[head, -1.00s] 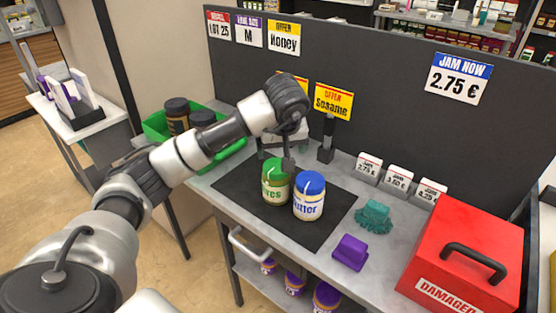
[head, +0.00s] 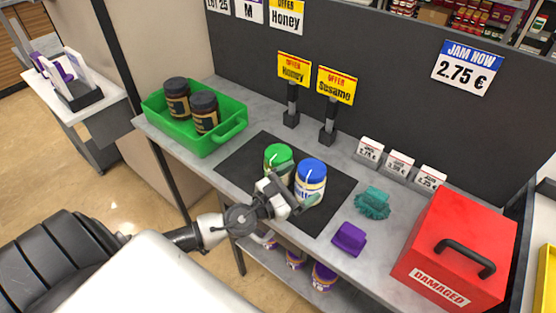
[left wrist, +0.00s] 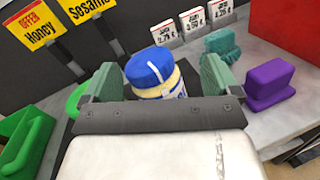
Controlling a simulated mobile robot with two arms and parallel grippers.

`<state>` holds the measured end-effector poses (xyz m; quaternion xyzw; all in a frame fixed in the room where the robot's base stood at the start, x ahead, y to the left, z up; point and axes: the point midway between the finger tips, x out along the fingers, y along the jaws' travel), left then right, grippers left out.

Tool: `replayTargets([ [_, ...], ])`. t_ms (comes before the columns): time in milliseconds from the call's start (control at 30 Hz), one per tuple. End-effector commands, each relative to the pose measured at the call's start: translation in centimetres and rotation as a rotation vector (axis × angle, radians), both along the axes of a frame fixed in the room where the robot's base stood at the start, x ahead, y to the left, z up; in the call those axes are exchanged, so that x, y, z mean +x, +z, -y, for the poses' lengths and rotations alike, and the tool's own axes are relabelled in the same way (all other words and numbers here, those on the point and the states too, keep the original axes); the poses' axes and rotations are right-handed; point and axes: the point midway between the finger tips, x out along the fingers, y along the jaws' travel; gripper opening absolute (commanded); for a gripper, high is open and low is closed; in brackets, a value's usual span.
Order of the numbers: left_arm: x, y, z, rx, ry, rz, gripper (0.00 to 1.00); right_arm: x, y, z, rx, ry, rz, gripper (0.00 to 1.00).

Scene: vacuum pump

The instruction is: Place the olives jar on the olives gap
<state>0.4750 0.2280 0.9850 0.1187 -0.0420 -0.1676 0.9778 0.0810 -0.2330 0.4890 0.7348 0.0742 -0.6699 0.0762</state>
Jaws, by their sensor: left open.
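The olives jar (head: 278,158) has a green lid and stands upright on the black mat (head: 245,165); its lower part is hidden by my gripper. A blue-lidded jar (head: 310,182) stands close beside it on the right. My left gripper (head: 290,194) is open and empty, low at the near side of the two jars. In the left wrist view the blue-lidded jar (left wrist: 158,76) shows between the two fingers. A bit of the green lid (left wrist: 75,98) shows beyond the left finger. I cannot make out the olives gap. My right gripper is out of view.
A green crate (head: 232,133) with two dark jars stands at the left. A teal lump (head: 373,203), a purple block (head: 349,238) and a red "Damaged" box (head: 440,270) are at the right. Offer signs (head: 336,85) and small price cards (head: 399,164) stand behind. Purple-labelled jars (head: 323,277) sit below.

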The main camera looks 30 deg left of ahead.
Motion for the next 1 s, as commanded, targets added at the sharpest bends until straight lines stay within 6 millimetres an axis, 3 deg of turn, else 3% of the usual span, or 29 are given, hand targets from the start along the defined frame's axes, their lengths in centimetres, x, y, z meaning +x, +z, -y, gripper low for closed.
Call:
replayTargets([
  [200, -4.0, -2.0, -6.0, -0.197, 0.337, -0.062, 0.91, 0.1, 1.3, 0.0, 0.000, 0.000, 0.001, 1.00],
  [367, -5.1, -2.6, -8.0, -0.243, 0.449, -0.072, 0.91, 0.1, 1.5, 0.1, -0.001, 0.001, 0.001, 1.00],
  [700, -0.5, -2.5, -8.7, -0.247, 0.458, -0.068, 0.91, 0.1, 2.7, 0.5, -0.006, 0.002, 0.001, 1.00],
  [833, 0.3, -2.5, -8.8, -0.246, 0.456, -0.070, 0.91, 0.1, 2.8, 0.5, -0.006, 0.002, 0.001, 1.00],
  [1000, 2.4, -1.4, -9.2, -0.245, 0.457, -0.067, 0.91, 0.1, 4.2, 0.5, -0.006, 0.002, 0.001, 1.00],
])
